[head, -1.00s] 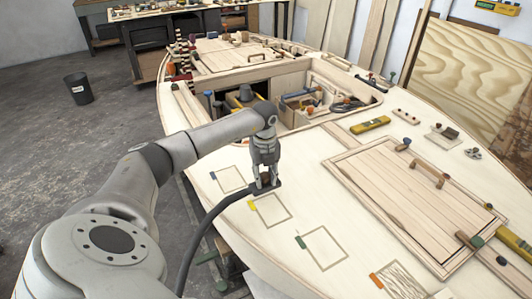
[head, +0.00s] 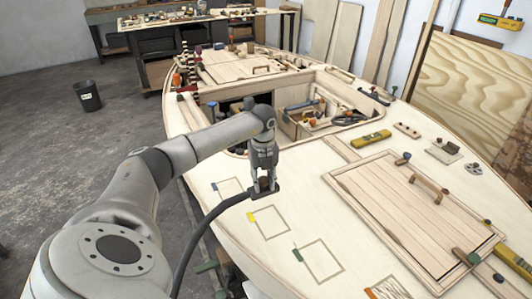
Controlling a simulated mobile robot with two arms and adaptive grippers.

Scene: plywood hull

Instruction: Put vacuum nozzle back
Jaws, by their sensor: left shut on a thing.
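My left gripper (head: 264,183) is shut on the dark vacuum nozzle (head: 267,193), above the pale plywood deck of the hull. A black hose (head: 203,226) runs from the nozzle down to the lower left, beside my arm. The nozzle shows between a square outline with a blue tag (head: 215,186) and one with a yellow tag (head: 251,217). I cannot tell whether it touches the deck. My arm and gripper cover part of the blue-tagged outline. My right gripper is out of view.
Outlines with a green tag (head: 297,255) and an orange tag (head: 370,293) lie nearer on the deck. A planked hatch (head: 400,215) with a handle is at the right. An open well with a tool tote (head: 303,112) lies behind the gripper. A bin (head: 88,96) stands on the floor.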

